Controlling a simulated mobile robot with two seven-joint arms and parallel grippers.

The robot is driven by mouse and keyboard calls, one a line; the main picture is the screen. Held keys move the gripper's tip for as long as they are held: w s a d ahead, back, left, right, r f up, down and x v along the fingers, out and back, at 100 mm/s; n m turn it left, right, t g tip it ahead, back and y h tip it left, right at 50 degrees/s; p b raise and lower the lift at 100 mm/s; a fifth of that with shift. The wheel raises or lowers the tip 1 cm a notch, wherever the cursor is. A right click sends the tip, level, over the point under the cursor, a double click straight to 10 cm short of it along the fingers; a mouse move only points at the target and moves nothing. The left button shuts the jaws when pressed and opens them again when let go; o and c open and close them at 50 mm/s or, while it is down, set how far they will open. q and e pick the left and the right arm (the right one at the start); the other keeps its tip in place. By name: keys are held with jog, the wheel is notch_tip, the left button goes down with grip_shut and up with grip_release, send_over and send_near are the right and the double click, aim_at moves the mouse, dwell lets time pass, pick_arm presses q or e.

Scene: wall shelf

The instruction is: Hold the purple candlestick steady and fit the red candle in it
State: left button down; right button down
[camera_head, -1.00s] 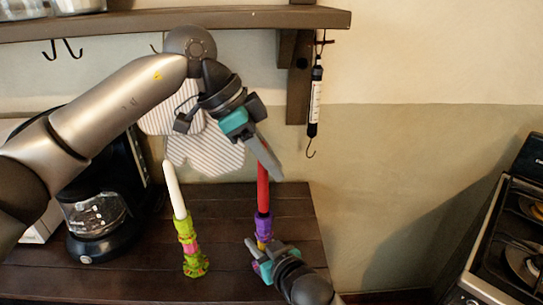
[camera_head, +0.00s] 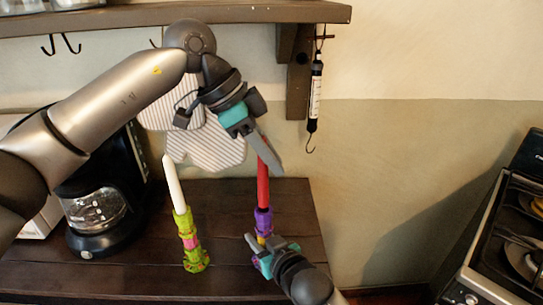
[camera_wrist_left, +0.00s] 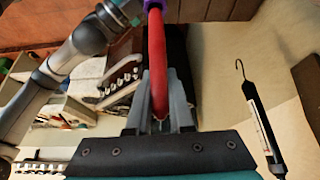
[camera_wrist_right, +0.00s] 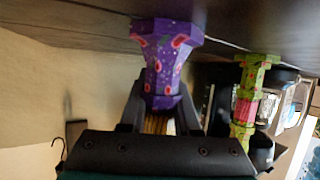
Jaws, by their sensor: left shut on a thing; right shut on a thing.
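The purple candlestick (camera_head: 263,220) stands on the dark wooden counter in the head view. My right gripper (camera_head: 264,249) is shut on it low down; the right wrist view shows its purple, red-spotted part (camera_wrist_right: 162,62) between the fingers. The red candle (camera_head: 263,185) is upright above the candlestick, its lower end at the candlestick's top. My left gripper (camera_head: 270,155) is shut on the candle near its upper end. The left wrist view shows the red candle (camera_wrist_left: 156,60) between the fingers, reaching to the purple top. Whether the candle is seated inside is hidden.
A green and pink candlestick (camera_head: 190,243) with a white candle (camera_head: 174,185) stands to the left. A coffee maker (camera_head: 98,215) is farther left. A wall shelf (camera_head: 200,14) runs above, with a hanging scale (camera_head: 315,95) at right. A stove (camera_head: 500,245) is far right.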

pick_arm(q)
jog(key=shift+f, duration=1.65)
jog(key=c, duration=0.7)
grip_release()
jog(key=shift+r, duration=0.1)
jog(key=v, duration=1.2)
pick_arm(e)
jog(key=c, duration=0.6)
grip_release()
jog(key=shift+o, duration=0.2)
